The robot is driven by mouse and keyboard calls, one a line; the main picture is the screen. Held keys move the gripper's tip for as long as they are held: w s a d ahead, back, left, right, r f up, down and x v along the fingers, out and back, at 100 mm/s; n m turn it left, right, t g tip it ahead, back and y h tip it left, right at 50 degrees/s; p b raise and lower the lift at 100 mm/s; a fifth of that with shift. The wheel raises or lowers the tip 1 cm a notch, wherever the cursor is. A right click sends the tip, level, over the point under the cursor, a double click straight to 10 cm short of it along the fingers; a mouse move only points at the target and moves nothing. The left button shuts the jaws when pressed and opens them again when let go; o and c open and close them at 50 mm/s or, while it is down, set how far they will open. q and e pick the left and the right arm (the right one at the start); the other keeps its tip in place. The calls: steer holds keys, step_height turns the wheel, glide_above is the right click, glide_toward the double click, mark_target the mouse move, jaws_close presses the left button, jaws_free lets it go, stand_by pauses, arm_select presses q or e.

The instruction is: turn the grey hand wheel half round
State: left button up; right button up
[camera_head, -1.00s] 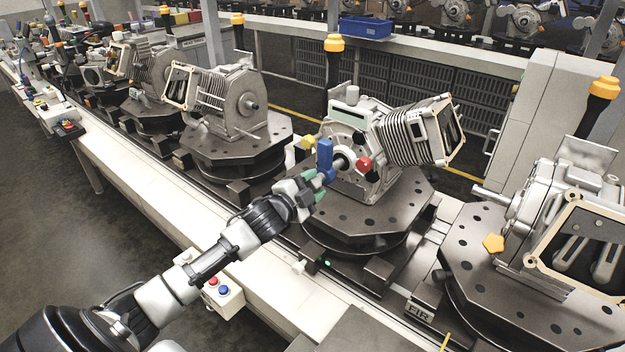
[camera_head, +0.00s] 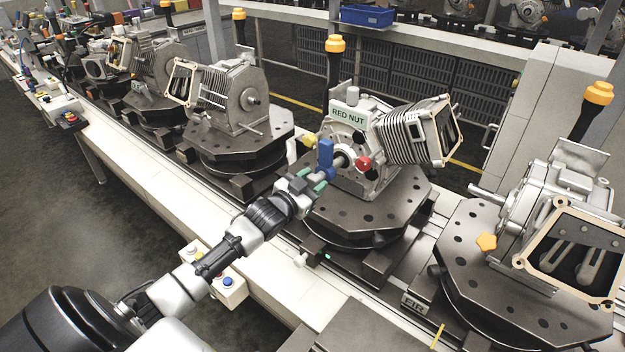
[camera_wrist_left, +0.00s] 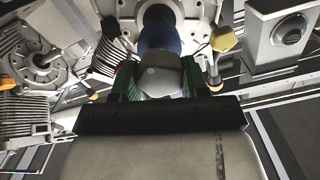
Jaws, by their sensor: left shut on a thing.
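A machine housing stands on the middle turntable, with a grey shaft (camera_head: 341,162) at its front. Around the shaft are a blue upright bar (camera_head: 325,152), a red knob (camera_head: 362,163) and a yellow knob (camera_head: 310,141). My left gripper (camera_head: 312,180) is at the near side of the blue bar. In the left wrist view, its green-padded fingers are shut on a grey rounded piece (camera_wrist_left: 160,76), with a blue part (camera_wrist_left: 157,40) right behind it. I cannot tell whether this piece is the grey hand wheel; no full wheel rim shows. My right gripper is out of view.
The housing bears a label (camera_head: 348,116) reading RED NUT. A button box (camera_head: 222,280) sits beside my forearm.

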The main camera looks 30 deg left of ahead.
arm_select(q)
steer(key=shift+f, duration=0.1)
stand_by(0.5)
steer(key=o, duration=0.9)
steer(key=shift+s+a+b, duration=0.15)
steer(key=shift+s+b, duration=0.2)
steer(key=shift+s, duration=1.45)
steer(key=shift+s+a+b, duration=0.15)
steer(key=shift+s+b, duration=0.2)
steer(key=shift+s, duration=1.45)
steer(key=shift+s+a+b, duration=0.15)
steer(key=shift+s+b, duration=0.2)
steer(key=shift+s, duration=1.45)
